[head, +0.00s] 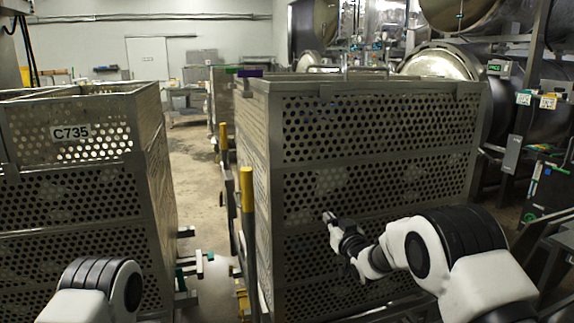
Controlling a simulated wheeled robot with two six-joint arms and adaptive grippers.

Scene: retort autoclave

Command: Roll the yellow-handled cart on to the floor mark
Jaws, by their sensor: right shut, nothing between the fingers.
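Two upright yellow handles stand at the left side of the middle perforated metal basket (375,185): a near one (247,190) and a farther one (223,140). The cart that bears them is mostly hidden by the basket and cut off by the lower picture edge. My right gripper (328,218) is shut and empty in front of the basket's perforated side, right of the near yellow handle. I cannot tell whether it touches the panel. My left arm shows at the lower left, but its gripper is out of view. I cannot make out a floor mark.
Another perforated basket (70,190) with a C735 label stands at the left. A narrow strip of bare floor (195,180) runs between the baskets towards a white door (148,58). Large round steel vessels (440,62) and dark equipment (550,190) line the right side.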

